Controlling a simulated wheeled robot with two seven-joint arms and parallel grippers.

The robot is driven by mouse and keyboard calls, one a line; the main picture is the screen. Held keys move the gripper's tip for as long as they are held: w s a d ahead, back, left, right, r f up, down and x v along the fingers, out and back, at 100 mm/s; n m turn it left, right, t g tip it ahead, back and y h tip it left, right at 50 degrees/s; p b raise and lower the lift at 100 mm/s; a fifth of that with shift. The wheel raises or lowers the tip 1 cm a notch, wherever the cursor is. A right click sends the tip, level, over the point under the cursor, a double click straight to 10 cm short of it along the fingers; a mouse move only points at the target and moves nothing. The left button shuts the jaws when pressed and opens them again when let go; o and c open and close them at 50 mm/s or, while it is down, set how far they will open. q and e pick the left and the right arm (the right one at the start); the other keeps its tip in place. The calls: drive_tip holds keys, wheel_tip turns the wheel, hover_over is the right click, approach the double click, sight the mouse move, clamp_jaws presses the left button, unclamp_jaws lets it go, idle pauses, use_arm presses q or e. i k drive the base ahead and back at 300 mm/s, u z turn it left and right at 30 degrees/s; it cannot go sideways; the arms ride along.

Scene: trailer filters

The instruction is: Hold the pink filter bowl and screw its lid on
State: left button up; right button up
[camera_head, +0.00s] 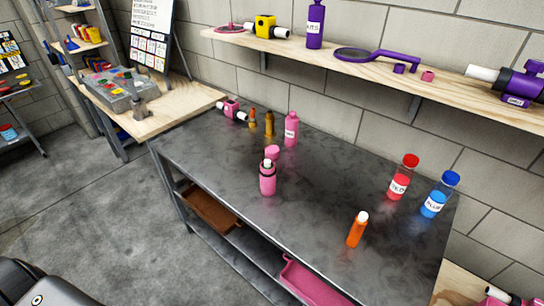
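A pink filter bowl (267,184) stands upright on the dark metal table, left of the table's middle. A white tip shows at its top, inside a dark rim. A small round pink piece (272,151), which looks like the lid, is just behind the bowl, apart from its mouth. I cannot tell its exact shape. Neither of my grippers is in view.
On the table (330,190) are a pink bottle (291,131), brownish fittings (269,124), a pink-and-white pump (232,110), an orange filter (357,230), a red bottle (399,178) and a blue bottle (438,196). A wooden shelf (330,66) hangs behind. The table's front left is clear.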

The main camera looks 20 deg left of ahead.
sight(267, 178)
drive_tip(key=k, duration=0.5)
drive_tip(key=u, duration=1.5)
drive_tip(key=i, duration=0.95)
drive_tip(key=z, duration=2.35)
